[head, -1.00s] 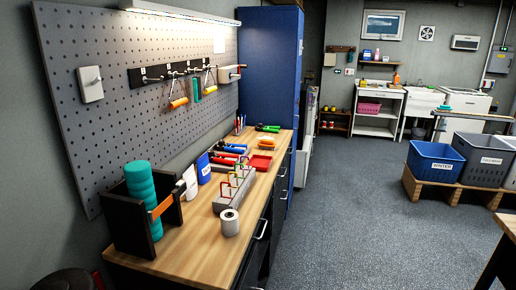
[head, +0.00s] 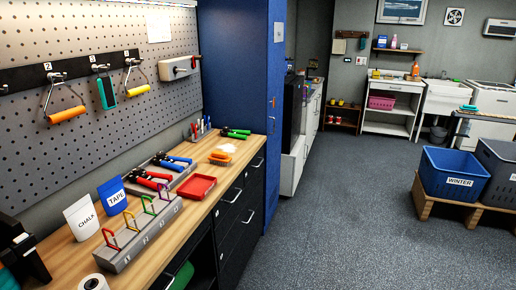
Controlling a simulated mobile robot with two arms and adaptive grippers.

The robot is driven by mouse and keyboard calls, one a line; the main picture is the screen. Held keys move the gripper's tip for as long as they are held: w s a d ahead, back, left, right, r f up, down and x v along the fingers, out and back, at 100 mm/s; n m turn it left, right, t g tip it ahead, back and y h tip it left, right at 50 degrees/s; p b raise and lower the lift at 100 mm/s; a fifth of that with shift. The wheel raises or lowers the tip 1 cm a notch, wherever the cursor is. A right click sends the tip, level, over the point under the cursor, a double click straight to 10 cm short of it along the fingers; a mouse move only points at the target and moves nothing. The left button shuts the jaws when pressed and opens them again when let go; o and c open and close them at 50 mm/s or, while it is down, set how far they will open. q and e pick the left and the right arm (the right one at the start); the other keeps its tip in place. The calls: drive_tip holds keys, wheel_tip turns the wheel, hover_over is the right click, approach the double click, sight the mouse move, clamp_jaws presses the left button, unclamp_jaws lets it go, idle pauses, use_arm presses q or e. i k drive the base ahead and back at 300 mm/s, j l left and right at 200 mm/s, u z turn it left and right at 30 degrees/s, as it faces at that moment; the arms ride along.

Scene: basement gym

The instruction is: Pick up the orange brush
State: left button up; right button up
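The orange brush (head: 220,157) lies on the wooden workbench (head: 250,150), toward its far end. It has an orange back with darker bristles under it. A small white patch or cloth lies just behind it, and a red tray (head: 197,187) sits in front of it.
A grey tray of red and blue hand grips (head: 165,175) stands left of the brush, with green-handled grips (head: 236,133) behind it. A grey block with coloured carabiners (head: 140,238) stands nearer. A tall blue cabinet (head: 240,70) rises behind the bench.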

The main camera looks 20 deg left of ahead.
sight(217, 157)
drive_tip(key=i+u, duration=0.25)
drive_tip(key=i, duration=0.3)
drive_tip(key=i+l+u, duration=0.15)
drive_tip(key=i+u, duration=0.15)
drive_tip(key=i, duration=0.25)
drive_tip(key=i+l+u, duration=0.25)
drive_tip(key=i, duration=0.25)
